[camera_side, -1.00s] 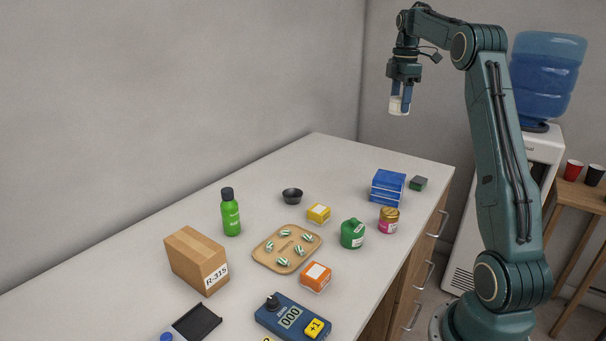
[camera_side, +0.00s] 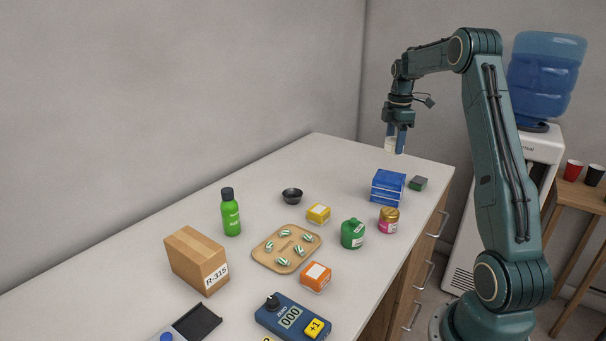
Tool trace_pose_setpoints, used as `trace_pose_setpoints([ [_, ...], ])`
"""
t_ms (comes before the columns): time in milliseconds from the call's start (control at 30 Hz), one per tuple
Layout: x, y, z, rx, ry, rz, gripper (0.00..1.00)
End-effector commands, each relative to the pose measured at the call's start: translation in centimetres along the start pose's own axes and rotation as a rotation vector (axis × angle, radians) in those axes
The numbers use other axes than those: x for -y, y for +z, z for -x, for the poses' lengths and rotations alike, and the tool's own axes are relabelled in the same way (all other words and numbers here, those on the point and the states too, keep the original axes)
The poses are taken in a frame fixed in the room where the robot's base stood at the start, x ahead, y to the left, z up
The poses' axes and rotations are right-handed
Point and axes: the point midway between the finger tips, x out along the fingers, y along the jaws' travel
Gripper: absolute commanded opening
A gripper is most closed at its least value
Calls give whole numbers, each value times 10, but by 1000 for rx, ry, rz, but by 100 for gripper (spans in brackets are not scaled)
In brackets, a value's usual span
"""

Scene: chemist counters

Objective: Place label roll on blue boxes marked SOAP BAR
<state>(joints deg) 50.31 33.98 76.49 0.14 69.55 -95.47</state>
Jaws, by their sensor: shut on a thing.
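My gripper (camera_side: 395,144) is shut on a small white roll, the label roll (camera_side: 391,146), held between its blue fingers. It hangs in the air above the blue boxes (camera_side: 388,187), with a visible gap in the picture. The blue boxes are stacked near the counter's right end; their lettering is too small to read. The fingers partly hide the roll.
Beside the boxes are a dark green block (camera_side: 418,183) and a pink jar with a gold lid (camera_side: 389,220). The counter (camera_side: 330,160) is clear behind the boxes.

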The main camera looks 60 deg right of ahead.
Motion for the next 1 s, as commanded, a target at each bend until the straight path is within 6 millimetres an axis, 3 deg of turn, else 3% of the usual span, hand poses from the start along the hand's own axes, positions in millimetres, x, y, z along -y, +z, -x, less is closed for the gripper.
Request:
trace_pose_setpoints([
  [200, 0, 0, -29, 0, -2, 0, 26],
  [567, 0, 0, -39, 0, -2, 0, 26],
  [1000, 0, 0, -77, 1, -1, 0, 26],
])
